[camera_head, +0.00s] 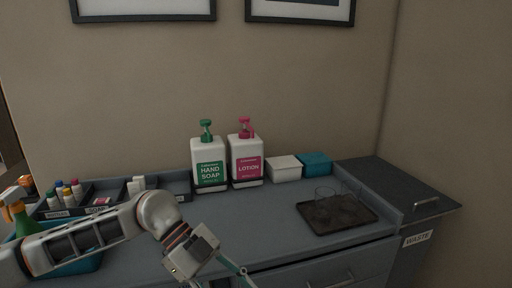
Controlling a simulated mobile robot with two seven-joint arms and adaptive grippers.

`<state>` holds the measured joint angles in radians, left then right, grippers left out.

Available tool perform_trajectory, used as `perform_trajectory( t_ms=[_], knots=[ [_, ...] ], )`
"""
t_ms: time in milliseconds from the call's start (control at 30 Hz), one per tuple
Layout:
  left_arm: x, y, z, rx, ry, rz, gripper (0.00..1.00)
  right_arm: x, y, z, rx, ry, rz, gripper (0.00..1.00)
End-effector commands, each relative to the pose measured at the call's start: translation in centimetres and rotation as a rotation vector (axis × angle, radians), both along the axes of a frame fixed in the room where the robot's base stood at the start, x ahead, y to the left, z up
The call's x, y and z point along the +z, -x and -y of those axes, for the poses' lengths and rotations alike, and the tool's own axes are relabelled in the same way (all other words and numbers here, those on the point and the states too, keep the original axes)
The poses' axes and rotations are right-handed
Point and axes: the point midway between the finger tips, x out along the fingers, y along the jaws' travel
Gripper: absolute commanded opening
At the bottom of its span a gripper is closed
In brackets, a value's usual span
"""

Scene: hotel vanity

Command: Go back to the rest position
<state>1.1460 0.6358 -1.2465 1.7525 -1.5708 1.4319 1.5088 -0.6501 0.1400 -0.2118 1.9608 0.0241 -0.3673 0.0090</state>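My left arm comes in from the left and reaches over the front of the grey vanity counter (270,226). My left gripper (226,279) is at the bottom edge of the view, in front of the counter edge and drawer fronts. Its fingertips are cut off by the frame, so whether it is open or shut is unclear. No held object shows. My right arm and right gripper are not in view.
A hand soap bottle (208,163) and a lotion bottle (245,160) stand at the back. White (284,169) and teal (315,164) boxes are beside them. A dark tray (337,214) with clear glasses is at right.

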Motion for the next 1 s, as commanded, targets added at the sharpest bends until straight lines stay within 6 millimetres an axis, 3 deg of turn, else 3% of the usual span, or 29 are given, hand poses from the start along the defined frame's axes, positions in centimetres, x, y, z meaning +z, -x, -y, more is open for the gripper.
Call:
perform_trajectory(
  t_ms=[33, 100, 200, 333, 467, 633, 767, 867, 1000],
  knots=[
    [0.1, 1.4, 2.3, -0.025, 0.115, -0.011, 0.45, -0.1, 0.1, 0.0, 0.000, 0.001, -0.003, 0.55],
    [1.0, 2.6, 4.9, -0.038, 0.274, -0.009, 0.45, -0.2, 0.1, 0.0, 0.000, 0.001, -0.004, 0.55],
    [2.7, 3.7, 7.8, -0.015, 0.494, 0.001, 0.45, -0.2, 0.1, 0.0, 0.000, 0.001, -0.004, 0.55],
    [5.0, 3.6, 10.1, 0.090, 0.749, 0.024, 0.45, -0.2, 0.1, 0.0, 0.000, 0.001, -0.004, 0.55],
    [6.5, 1.9, 10.5, 0.267, 0.951, 0.054, 0.45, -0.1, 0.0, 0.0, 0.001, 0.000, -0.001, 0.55],
    [6.0, -1.7, 8.4, 0.585, 1.101, 0.104, 0.45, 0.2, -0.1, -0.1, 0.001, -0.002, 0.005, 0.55],
    [2.9, -4.6, 5.2, 0.865, 1.113, 0.140, 0.45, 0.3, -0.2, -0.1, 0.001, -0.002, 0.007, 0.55],
    [-1.1, -6.0, 1.9, 1.082, 1.058, 0.158, 0.45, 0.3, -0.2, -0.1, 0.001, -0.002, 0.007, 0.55],
    [-8.6, -6.1, -3.3, 1.360, 0.894, 0.168, 0.45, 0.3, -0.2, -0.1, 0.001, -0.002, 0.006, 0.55]
  ],
)
